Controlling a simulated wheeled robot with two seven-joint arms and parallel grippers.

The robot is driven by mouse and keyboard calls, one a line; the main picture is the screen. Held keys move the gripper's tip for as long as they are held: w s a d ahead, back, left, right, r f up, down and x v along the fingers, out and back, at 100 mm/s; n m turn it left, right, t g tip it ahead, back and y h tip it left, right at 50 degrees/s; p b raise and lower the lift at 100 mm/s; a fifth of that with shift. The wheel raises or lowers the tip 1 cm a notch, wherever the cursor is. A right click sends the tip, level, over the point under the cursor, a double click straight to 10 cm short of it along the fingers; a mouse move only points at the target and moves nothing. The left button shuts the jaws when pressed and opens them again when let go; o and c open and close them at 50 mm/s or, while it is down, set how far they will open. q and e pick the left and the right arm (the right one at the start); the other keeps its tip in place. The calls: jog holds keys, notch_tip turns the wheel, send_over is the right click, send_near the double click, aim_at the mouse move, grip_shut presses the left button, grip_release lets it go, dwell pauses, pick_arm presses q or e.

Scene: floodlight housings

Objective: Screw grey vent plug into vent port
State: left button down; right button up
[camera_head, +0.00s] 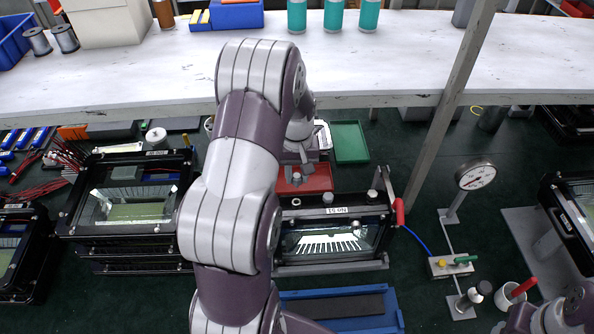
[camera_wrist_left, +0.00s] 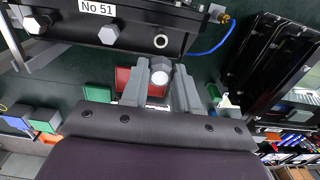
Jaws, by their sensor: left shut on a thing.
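The floodlight housing (camera_head: 330,262) labelled No 51 sits clamped in a stand, window toward me; its top edge also shows in the wrist view (camera_wrist_left: 140,22). The vent port, a small pale ring (camera_wrist_left: 161,41), is on its edge and shows in the head view (camera_head: 296,201). My left gripper (camera_head: 297,178) is just beyond the housing, above a red tray (camera_head: 318,178). In the wrist view its fingers are shut on the grey vent plug (camera_wrist_left: 159,77), apart from the port. My right gripper (camera_head: 510,323) is only partly visible at the bottom right corner; its jaw state is unclear.
A green tray (camera_head: 350,142) lies behind the housing. A pressure gauge (camera_head: 475,176) with a blue hose stands to the right. Stacked housings (camera_head: 130,210) are at left. A slanted post (camera_head: 436,120) rises beside the stand. A blue tray (camera_head: 393,313) lies in front.

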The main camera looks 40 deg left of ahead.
aim_at(296, 187)
pick_arm(q)
notch_tip(296, 187, down, 4)
jog(key=b, duration=0.2)
jog(key=shift+s+f+b, duration=0.15)
jog(key=shift+b, duration=0.15)
jog(key=shift+f+b, duration=0.3)
jog(key=shift+f, duration=0.25)
jog(key=shift+r, duration=0.1)
jog(key=shift+p, duration=0.4)
dwell(0.5)
jog(key=shift+f+b, duration=0.9)
jog(key=shift+f, duration=0.6)
jog(key=c, duration=0.8)
grip_release()
jog(key=shift+r, duration=0.1)
